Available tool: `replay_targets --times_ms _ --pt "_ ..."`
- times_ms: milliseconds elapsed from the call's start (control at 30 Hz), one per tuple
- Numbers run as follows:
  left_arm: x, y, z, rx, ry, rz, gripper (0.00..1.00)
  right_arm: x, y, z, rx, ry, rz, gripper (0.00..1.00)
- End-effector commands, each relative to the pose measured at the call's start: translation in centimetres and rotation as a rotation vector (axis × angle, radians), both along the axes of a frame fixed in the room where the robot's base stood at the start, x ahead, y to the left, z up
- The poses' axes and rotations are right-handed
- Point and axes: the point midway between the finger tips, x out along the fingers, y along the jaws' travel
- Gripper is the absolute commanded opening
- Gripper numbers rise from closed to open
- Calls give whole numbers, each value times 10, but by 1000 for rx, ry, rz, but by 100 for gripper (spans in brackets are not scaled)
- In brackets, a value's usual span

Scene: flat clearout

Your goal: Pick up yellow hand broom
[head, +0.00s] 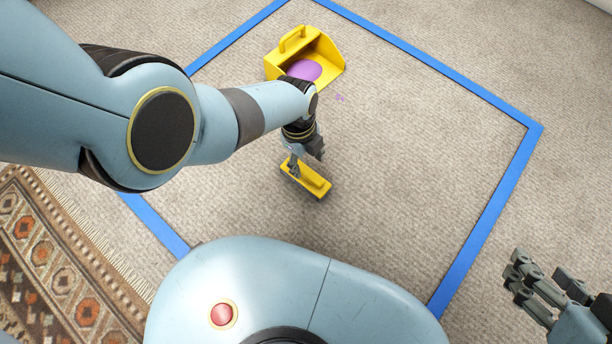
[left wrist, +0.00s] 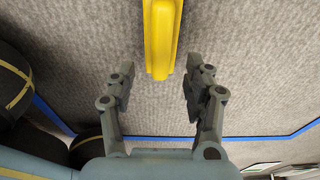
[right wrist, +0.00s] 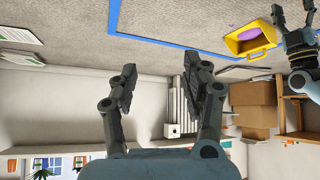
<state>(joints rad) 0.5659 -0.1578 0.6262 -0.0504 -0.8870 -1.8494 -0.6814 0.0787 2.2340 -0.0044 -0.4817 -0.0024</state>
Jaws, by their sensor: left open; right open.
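The yellow hand broom (head: 308,180) lies on the carpet inside a blue outline, just below my left gripper (head: 303,158) in the head view. In the left wrist view the yellow broom (left wrist: 161,40) runs lengthwise at the top centre, and its near end reaches between the fingertips of my open left gripper (left wrist: 160,66). Carpet shows between it and both fingers, so it is not gripped. In the head view my left wrist hides part of the area above the broom. My right gripper (head: 543,278) is open and empty at the lower right; its fingers also show in the right wrist view (right wrist: 160,75).
A yellow dustpan (head: 327,52) holding a purple patch (head: 304,70) stands at the back, with purple specks beside it. Blue tape (head: 489,217) marks the floor. A patterned rug (head: 55,260) lies at left. Cardboard boxes (right wrist: 255,105) show in the right wrist view. The carpet right of the broom is clear.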

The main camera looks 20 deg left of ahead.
Motion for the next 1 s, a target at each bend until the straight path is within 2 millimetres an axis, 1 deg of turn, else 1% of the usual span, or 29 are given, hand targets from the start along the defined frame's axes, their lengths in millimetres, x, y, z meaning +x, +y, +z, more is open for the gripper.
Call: replay_targets --times_ms 33,267,500,700,800,1000 --pt "-1 0 -5 0 2 0 52 -2 0 -5 1 -16 1 48" --pt "0 -1 -9 0 0 0 52 -2 1 -8 2 -69 5 48" --pt "-1 1 -27 0 4 1 52 -12 3 -20 6 -195 16 48" --pt "0 3 -43 0 5 1 52 -3 7 -6 13 -393 35 48" --pt "1 2 -44 -1 1 1 52 18 9 15 13 -485 45 48" --pt "1 1 -51 0 0 1 52 49 13 53 13 -656 65 48"
